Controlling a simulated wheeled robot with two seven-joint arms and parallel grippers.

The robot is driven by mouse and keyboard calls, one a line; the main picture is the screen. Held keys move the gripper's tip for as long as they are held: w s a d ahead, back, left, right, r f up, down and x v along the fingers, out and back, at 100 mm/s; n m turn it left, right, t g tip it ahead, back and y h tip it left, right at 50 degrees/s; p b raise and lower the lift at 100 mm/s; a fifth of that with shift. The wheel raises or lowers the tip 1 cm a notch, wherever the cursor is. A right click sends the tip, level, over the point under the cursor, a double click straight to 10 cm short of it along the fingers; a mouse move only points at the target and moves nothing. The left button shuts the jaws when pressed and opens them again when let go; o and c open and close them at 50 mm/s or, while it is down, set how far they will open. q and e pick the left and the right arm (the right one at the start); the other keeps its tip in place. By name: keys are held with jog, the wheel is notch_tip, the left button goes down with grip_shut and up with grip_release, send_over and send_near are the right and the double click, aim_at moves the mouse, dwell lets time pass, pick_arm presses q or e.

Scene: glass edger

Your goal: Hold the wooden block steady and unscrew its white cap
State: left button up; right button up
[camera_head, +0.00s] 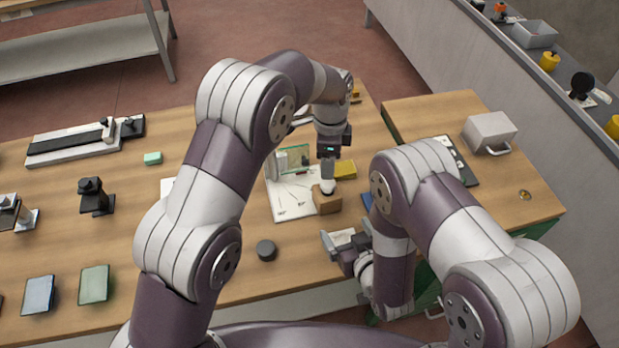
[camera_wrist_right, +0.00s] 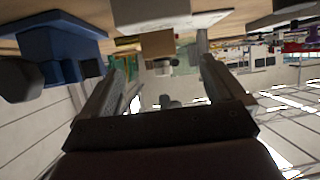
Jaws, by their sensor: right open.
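The wooden block (camera_head: 326,203) stands on a white sheet at mid-table, with its white cap (camera_head: 328,187) on top. My left gripper (camera_head: 328,175) points down directly above the cap; whether its fingers touch or grip it is unclear. My right gripper (camera_head: 346,236) is open and empty, in front of the block and slightly right, apart from it. The right wrist view appears upside down: the block (camera_wrist_right: 158,44) and cap (camera_wrist_right: 163,66) show between the open fingers (camera_wrist_right: 165,72), farther off.
A yellow block (camera_head: 345,169) and a glass piece on a stand (camera_head: 293,158) are close behind the wooden block. A dark round puck (camera_head: 266,250) lies front left. A blue object (camera_wrist_right: 62,45) is beside my right gripper's view. A grey box (camera_head: 489,131) sits on the right table.

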aim_at(332, 202)
pick_arm(q)
jog(key=shift+s+m, duration=0.2)
jog(key=shift+m, duration=0.2)
pick_arm(e)
jog(key=shift+w+r+t, duration=0.25)
jog(key=shift+r+t, duration=0.05)
jog(key=shift+r, duration=0.25)
pick_arm(q)
jog(key=shift+s+d, duration=0.15)
jog(key=shift+d, duration=0.1)
pick_arm(e)
jog(key=shift+w+d, duration=0.1)
jog(key=x, duration=1)
jog(key=shift+w+a+f, duration=0.1)
jog(key=shift+w+a, duration=0.15)
pick_arm(q)
jog(key=shift+s+d, duration=0.1)
pick_arm(e)
jog(key=shift+w+a+f, duration=0.1)
jog(key=shift+w+f, duration=0.1)
jog(key=shift+w, duration=0.3)
jog(key=shift+w+a, duration=0.1)
